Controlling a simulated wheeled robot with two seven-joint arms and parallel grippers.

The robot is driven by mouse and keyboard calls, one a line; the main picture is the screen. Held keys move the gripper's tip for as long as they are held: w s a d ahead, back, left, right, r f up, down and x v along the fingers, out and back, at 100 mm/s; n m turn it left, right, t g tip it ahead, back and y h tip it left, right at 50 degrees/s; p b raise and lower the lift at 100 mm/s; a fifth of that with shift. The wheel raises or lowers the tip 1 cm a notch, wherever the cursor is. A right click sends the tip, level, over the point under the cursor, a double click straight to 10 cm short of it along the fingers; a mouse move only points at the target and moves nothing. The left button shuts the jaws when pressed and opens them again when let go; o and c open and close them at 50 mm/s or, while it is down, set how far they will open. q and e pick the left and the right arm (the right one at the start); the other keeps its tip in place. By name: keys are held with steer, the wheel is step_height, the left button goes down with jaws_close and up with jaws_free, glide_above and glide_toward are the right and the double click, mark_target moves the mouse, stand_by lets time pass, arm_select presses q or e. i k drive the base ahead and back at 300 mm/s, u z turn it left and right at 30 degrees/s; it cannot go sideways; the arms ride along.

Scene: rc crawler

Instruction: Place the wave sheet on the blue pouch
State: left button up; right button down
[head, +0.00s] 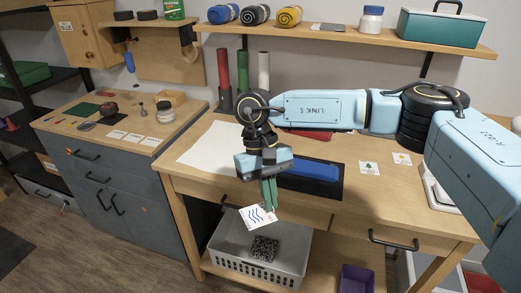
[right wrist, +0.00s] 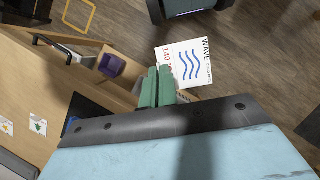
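The wave sheet (head: 257,217), a white square with blue wavy lines, hangs tilted in the air beyond the desk's front edge. The right wrist view shows it (right wrist: 188,66) with the word WAVE and red digits. My right gripper (head: 269,196) points down, its green fingers closed together on the sheet's edge; they also show in the right wrist view (right wrist: 157,88). The likely blue pouch (head: 312,170), a long blue shape, lies on a black mat (head: 325,189) on the desk, behind and right of the gripper, which hides its left part. My left gripper is out of view.
A grey basket (head: 227,247) holding a black patterned item stands below the sheet. A purple bin (head: 356,279) is to its right. White paper (head: 206,146) lies left of the mat, and small picture cards (head: 369,168) lie right. Upright rolls (head: 243,70) stand behind.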

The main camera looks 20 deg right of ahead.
mark_target(308, 165)
steer(key=z, duration=0.15)
steer(key=i, duration=0.95)
steer(key=z, duration=0.65)
